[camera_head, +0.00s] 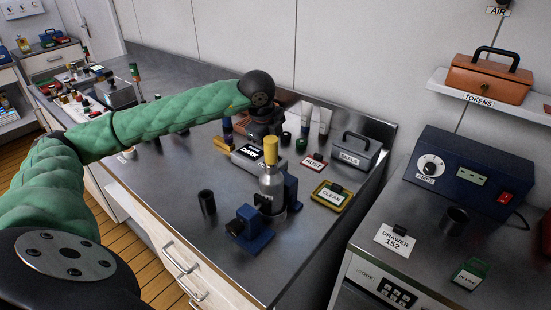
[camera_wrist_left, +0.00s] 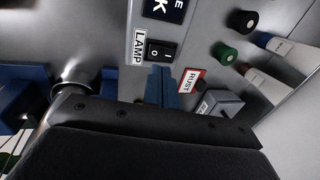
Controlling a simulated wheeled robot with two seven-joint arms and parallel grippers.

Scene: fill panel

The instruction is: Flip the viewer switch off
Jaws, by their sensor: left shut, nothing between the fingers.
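A black rocker switch (camera_wrist_left: 160,50) sits beside a LAMP label (camera_wrist_left: 138,47) on a grey unit, in the left wrist view. Its O mark shows, but I cannot tell which side is pressed. In the head view the unit with the DARK sign (camera_head: 247,154) stands mid-bench, partly hidden by my left wrist; the switch cannot be made out there. My left gripper (camera_wrist_left: 162,82) is shut and empty, its blue fingers close beside the switch; I cannot tell whether they touch it. In the head view its fingers are hidden. My right gripper is not in view.
A yellow-topped bottle (camera_head: 270,180) and blue clamp (camera_head: 249,228) stand in front of the unit. A blue power box (camera_head: 465,170) with a red switch stands on the right-hand counter.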

